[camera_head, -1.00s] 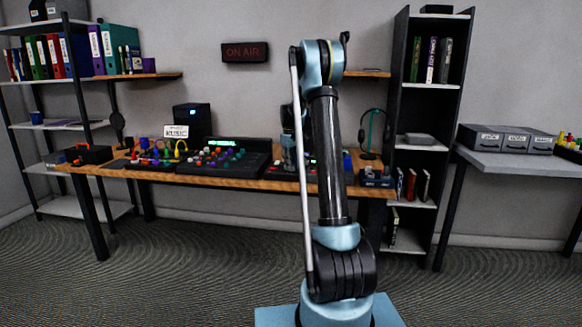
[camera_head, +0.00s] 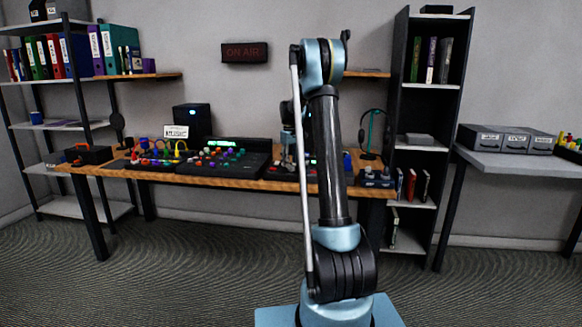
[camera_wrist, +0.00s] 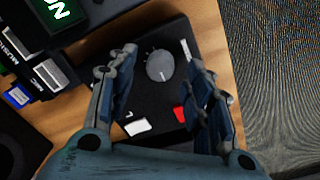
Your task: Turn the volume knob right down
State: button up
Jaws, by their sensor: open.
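A round grey knob (camera_wrist: 160,65) sits on top of a black box (camera_wrist: 160,32) in the wrist view. A thin light mark shows on the knob's face. My gripper (camera_wrist: 163,58) is open, with its fingers on either side of the knob and apart from it. A white piece (camera_wrist: 137,126) and a red piece (camera_wrist: 180,114) show on the box nearer my palm. In the head view my arm hides the gripper and part of the desk, so I cannot tell there how it meets the knob.
The wooden desk (camera_head: 230,182) holds a mixing console (camera_head: 225,160), several coloured cables and a headphone stand (camera_head: 370,130). In the wrist view a lit green display (camera_wrist: 57,9) and labelled blocks lie left of the box. The desk edge and carpet (camera_wrist: 275,80) are to the right.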

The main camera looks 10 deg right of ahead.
notch_tip(320, 180, up, 10)
jog(key=shift+a, duration=0.2)
jog(key=shift+s+r, duration=0.15)
jog(key=shift+s, duration=0.05)
jog(key=s+r+m+t, duration=0.1)
jog(key=s+m, duration=0.2)
jog(key=s, duration=2.9)
jog(key=s+f+m, duration=0.1)
jog(key=s+f, duration=0.7)
jog(key=s, duration=0.4)
jog(key=s+f+m, duration=0.2)
jog(key=s+f, duration=0.7)
jog(key=s, duration=0.3)
jog(key=shift+d+f+m+t+y, duration=0.3)
jog(key=shift+t, duration=0.1)
